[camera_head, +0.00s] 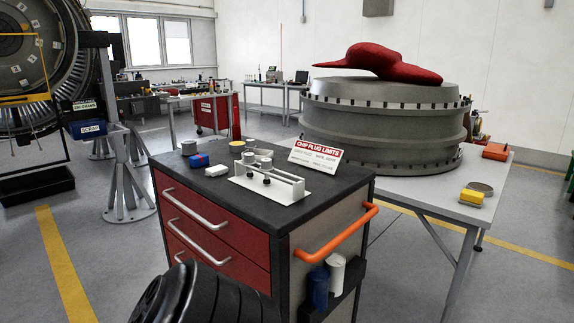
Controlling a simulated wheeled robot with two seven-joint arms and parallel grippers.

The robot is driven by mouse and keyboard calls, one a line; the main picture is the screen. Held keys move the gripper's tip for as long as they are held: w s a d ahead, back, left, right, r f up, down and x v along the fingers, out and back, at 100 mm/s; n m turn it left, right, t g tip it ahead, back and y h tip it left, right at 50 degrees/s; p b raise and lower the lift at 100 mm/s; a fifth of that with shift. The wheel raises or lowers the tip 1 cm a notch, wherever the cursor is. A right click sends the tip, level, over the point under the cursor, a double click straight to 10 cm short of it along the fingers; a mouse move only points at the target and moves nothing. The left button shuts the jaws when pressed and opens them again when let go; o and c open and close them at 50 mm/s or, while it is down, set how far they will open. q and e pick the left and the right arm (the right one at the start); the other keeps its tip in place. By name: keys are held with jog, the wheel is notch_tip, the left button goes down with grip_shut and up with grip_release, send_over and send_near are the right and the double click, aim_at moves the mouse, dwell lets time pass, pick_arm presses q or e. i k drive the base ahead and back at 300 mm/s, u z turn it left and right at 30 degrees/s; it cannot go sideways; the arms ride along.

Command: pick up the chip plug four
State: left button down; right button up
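A white rack (290,190) stands on the dark top of a red tool cart (215,220). Small chip plugs with grey heads (265,163) and dark parts sit at its left half. No number is legible on any of them, so I cannot tell which is chip plug four. A sign reading "CHIP PLUG LIMITS" (316,156) stands behind the rack. Neither of my grippers is in view.
A blue box (199,161), a white block (216,170) and a grey round tin (189,147) lie left of the rack. An orange handle (336,236) juts from the cart's right side. A grey table (440,205) with a large engine casing (385,125) stands behind.

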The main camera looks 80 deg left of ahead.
aim_at(267, 163)
jog(key=u, duration=2.4)
